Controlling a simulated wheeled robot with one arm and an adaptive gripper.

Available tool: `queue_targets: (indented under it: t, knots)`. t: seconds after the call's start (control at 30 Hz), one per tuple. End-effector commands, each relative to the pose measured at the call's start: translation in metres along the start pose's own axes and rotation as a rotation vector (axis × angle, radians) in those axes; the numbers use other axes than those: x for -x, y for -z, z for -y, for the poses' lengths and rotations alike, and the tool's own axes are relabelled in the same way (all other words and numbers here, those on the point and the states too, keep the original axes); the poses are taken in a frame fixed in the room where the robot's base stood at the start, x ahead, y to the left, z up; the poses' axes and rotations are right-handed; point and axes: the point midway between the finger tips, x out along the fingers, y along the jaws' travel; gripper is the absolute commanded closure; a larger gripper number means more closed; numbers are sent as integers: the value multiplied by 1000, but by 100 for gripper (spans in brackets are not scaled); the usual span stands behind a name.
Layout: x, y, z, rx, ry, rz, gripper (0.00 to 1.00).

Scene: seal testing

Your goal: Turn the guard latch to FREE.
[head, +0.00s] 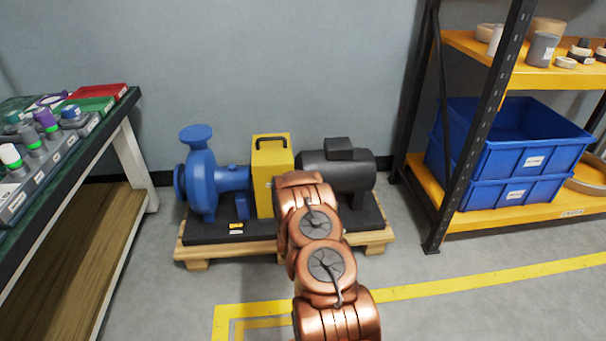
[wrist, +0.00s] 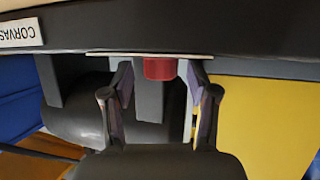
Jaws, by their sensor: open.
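The yellow guard (head: 268,165) with a black handle on top stands between the blue pump and the dark motor. It also shows in the wrist view (wrist: 262,118), on the right. A short red piece (wrist: 160,68), possibly the guard latch, sticks out from the edge of a dark base in the wrist view. My gripper (wrist: 160,77) is open, with one finger on each side of the red piece. I see gaps between fingers and piece; contact is not clear. In the head view my copper arm hides the gripper and the red piece. No FREE marking is readable.
The blue pump (head: 204,180) and dark motor (head: 338,170) share a black base on a wooden pallet (head: 195,254). A workbench (head: 118,120) stands left, a rack with blue crates (head: 510,150) right. Floor around the yellow line (head: 450,286) is clear.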

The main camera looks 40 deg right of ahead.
Motion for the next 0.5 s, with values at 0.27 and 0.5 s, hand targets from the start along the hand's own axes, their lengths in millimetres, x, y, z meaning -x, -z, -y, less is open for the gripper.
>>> queue_targets:
  t: [0.27, 0.5]
  knots:
    - [-2, -2, -3, 36, 86, -4, 41]
    - [-2, -2, -4, 69, 165, -7, 41]
